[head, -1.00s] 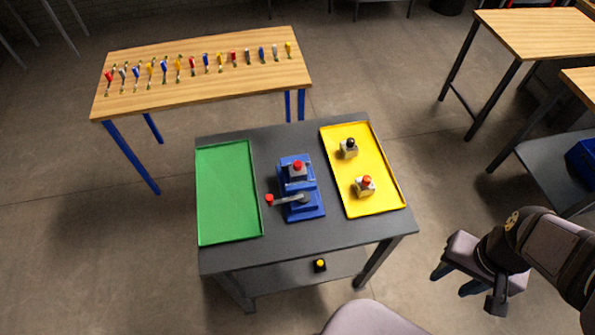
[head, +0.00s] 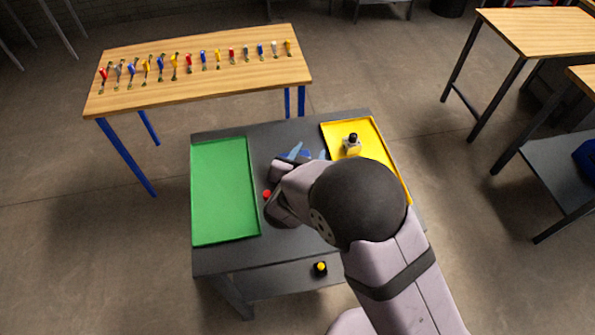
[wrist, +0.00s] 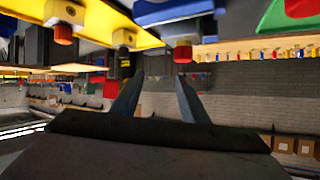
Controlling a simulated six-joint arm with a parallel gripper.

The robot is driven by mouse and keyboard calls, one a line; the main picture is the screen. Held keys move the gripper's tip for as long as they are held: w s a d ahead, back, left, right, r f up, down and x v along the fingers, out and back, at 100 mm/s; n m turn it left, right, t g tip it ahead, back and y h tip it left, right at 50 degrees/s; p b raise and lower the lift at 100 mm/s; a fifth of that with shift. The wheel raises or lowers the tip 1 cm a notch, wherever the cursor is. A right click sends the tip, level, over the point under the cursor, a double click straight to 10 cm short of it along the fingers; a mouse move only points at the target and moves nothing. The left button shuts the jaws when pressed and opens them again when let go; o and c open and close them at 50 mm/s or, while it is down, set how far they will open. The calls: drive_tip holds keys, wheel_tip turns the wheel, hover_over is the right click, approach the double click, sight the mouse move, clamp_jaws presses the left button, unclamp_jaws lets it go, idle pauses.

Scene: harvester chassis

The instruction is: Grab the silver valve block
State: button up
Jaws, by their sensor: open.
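A silver valve block with a black knob (head: 352,147) stands on the yellow tray (head: 363,128); it also shows in the wrist view (wrist: 124,38). A second block with an orange-red knob (wrist: 64,14) is on the tray, hidden behind my arm in the head view. A third block with a red knob (wrist: 183,52) sits in the blue fixture (wrist: 172,12), which my arm mostly covers in the head view. My gripper (wrist: 160,75) is open and empty. In the wrist view, its fingertips are apart, near the black-knob and red-knob blocks, with no visible contact.
A green tray (head: 223,190) lies empty on the left of the dark table (head: 275,128). A yellow-topped button (head: 320,267) is below. A wooden table (head: 200,80) with several coloured tools stands behind.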

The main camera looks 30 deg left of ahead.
drive_tip(key=s+t, duration=0.1)
drive_tip(key=s, duration=0.1)
drive_tip(key=s+a+f, duration=0.1)
drive_tip(key=s, duration=0.1)
drive_tip(key=s+a+f+t+b, duration=0.1)
drive_tip(key=s, duration=0.1)
drive_tip(key=shift+s+f+t+h, duration=0.1)
drive_tip(key=shift+s+t+h, duration=0.2)
drive_tip(key=shift+s+h, duration=0.1)
drive_tip(key=shift+s+t, duration=0.3)
drive_tip(key=shift+s, duration=0.1)
drive_tip(key=shift+p+x, duration=0.9)
drive_tip(key=shift+x, duration=0.7)
drive_tip(key=shift+f+p+x, duration=0.1)
drive_tip(key=shift+p+x, duration=0.4)
drive_tip(key=shift+x, duration=0.55)
drive_tip(key=shift+f+p+x, duration=0.15)
drive_tip(key=shift+p+x, duration=0.3)
drive_tip(key=shift+x, duration=0.6)
drive_tip(key=shift+d, duration=0.1)
clamp_jaws()
